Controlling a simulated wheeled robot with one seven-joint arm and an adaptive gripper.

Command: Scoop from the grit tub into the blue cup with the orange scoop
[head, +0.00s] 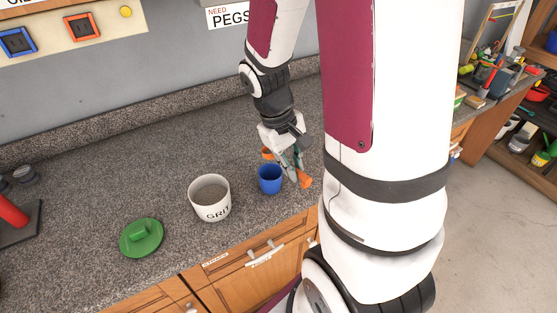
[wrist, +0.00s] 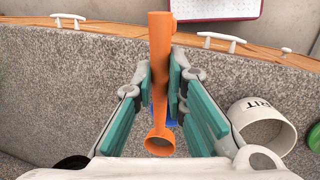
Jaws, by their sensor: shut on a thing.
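My gripper (head: 292,168) is shut on the orange scoop (head: 305,179), above the counter beside the blue cup. In the wrist view the scoop (wrist: 158,50) runs between the fingers (wrist: 160,95), handle end at the top and round bowl at the bottom. I cannot tell whether the bowl holds grit. The blue cup (head: 270,181) stands upright on the counter; in the wrist view it is mostly hidden behind the scoop and fingers. The white grit tub (head: 211,207), marked GRIT, stands open to its left with grey grit inside. It also shows in the wrist view (wrist: 255,112).
A green lid with a handle (head: 141,238) lies on the counter (head: 95,195) left of the tub. A red object on a dark base (head: 12,213) is at the far left. The wall is behind; wooden drawers (head: 262,264) line the front edge.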

